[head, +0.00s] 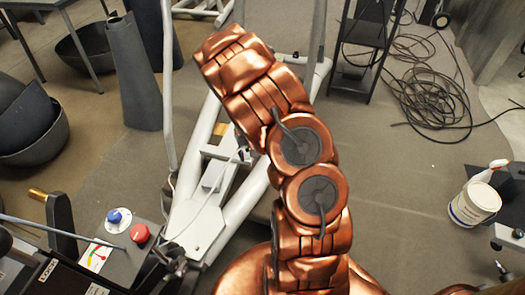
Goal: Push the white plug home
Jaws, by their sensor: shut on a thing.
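My copper arm reaches up the middle of the head view and covers much of the white elliptical machine's frame (232,212). My gripper (243,148) shows only as a small dark and pale part at the arm's left edge, low over the frame. It is shut on a small pale piece, which seems to be the white plug (245,156). The arm hides most of the gripper, and I cannot tell how far the plug sits in its socket. A white box-like part (213,176) on the frame lies just left of and below the gripper.
A control box with a blue knob (119,215) and a red button (139,233) stands at lower left. Dark bowls (30,130) and a tall dark vessel (140,90) stand at left. Black cables (430,95) lie at upper right.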

